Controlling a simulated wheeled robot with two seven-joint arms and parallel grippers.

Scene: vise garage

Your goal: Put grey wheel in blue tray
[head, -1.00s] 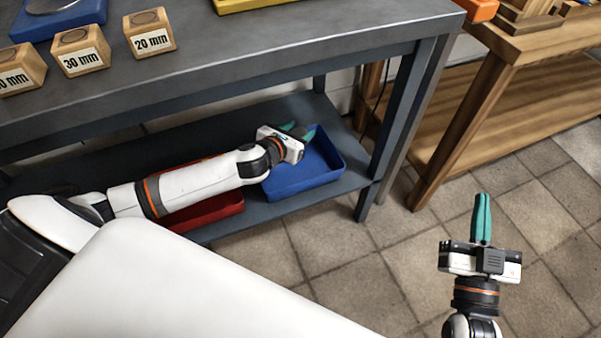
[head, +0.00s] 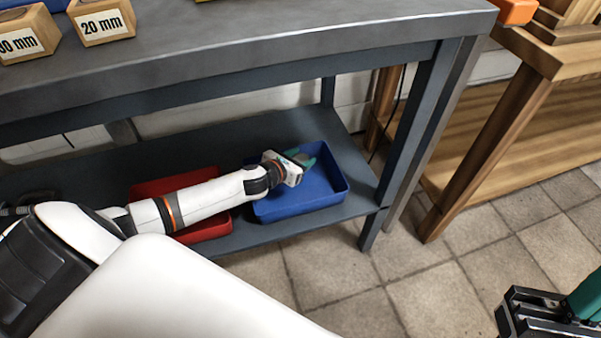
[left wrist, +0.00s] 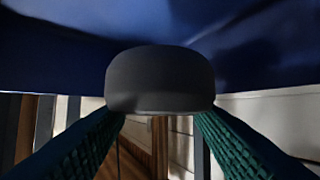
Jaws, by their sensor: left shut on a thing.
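The blue tray (head: 335,180) sits on the lower shelf of the grey workbench. My left gripper (head: 305,159) reaches into the tray from the left, its green fingers over the tray's inside. In the left wrist view the green fingers (left wrist: 160,125) are shut on the grey wheel (left wrist: 160,78), a dark rounded piece, with the blue tray surface (left wrist: 60,50) close behind it. I cannot tell whether the wheel touches the tray. In the head view the wheel is hidden. My right gripper (head: 575,300) is partly cut off at the lower right corner, over the floor.
A red tray (head: 205,227) lies left of the blue tray, partly under my left arm. The workbench top (head: 250,45) overhangs the shelf, and a bench leg (head: 415,130) stands right of the blue tray. A wooden table (head: 520,110) is at the right. Tiled floor in front is clear.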

